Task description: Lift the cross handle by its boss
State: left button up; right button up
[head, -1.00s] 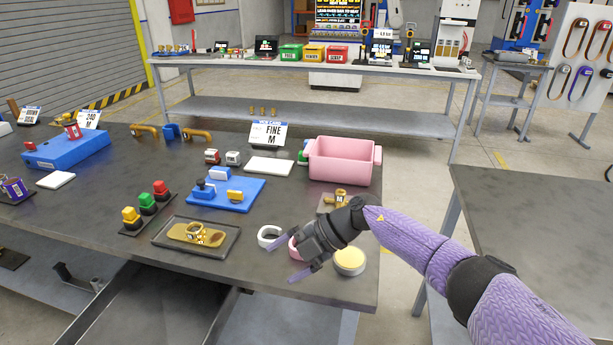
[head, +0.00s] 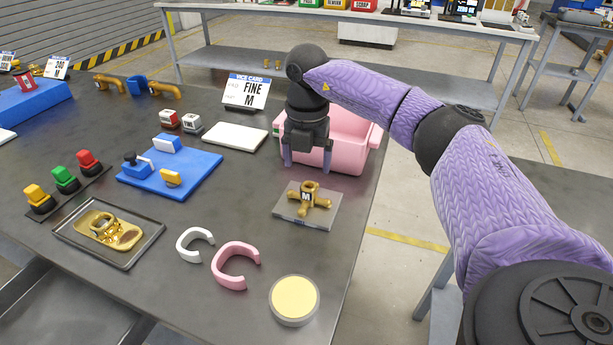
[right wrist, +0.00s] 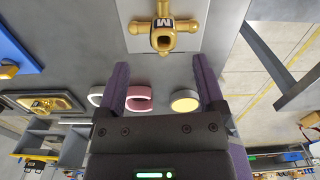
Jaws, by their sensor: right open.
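The brass cross handle (head: 307,198) lies on a grey plate (head: 290,212) near the right side of the table. Its central boss stands up and bears a block marked M. It also shows in the right wrist view (right wrist: 163,24), beyond the fingertips at the top. My right gripper (head: 307,168) points down above the table, behind the handle in the head view and in front of the pink bin. Its two purple fingers are apart with nothing between them, and they do not touch the handle. My left gripper is not in view.
A pink bin (head: 345,138) stands close behind the right gripper. A white ring (head: 195,240), a pink ring (head: 235,266) and a round yellow-topped disc (head: 294,298) lie in front. A metal tray (head: 70,232) and blue board (head: 190,181) are left.

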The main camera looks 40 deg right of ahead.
aim_at(309, 186)
jog(key=f, duration=0.2)
jog(key=f+b, duration=0.1)
jog(key=f, duration=0.1)
jog(key=f+b, duration=0.1)
jog(key=f, duration=0.1)
jog(key=shift+s+f, duration=0.25)
jog(key=shift+s, duration=0.05)
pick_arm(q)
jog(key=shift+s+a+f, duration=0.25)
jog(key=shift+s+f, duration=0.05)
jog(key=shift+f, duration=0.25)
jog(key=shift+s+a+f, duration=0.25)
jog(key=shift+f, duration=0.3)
pick_arm(e)
jog(key=shift+r, duration=0.1)
